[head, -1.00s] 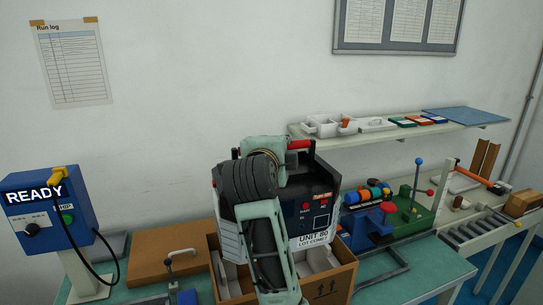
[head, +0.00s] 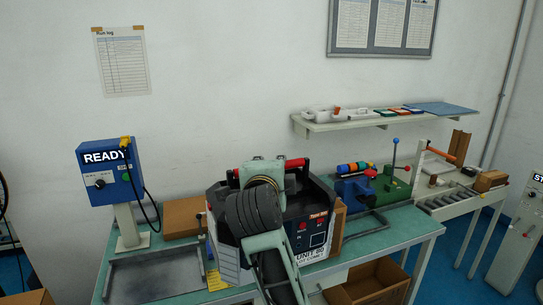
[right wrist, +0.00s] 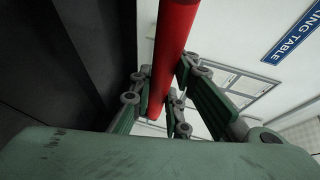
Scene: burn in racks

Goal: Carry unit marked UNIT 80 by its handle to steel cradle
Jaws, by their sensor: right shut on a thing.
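The unit marked UNIT 80 (head: 307,222) is a dark and white box with a red handle on top. My right gripper (head: 264,172) is at the handle and shut on it; my right arm hides much of the unit's front. In the right wrist view the red handle (right wrist: 174,50) runs between the fingers (right wrist: 158,98). A shallow grey metal tray or frame (head: 150,278) lies on the table at left, and another grey metal frame (head: 385,226) lies at right. I cannot tell which is the steel cradle. My left gripper is not in view.
The green table (head: 400,240) has a blue READY station (head: 110,172) at left and a green and blue fixture (head: 390,187) at right. A brown board or box (head: 183,217) stands behind the unit. An open carton (head: 372,284) sits low at front right. A shelf (head: 350,125) hangs behind.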

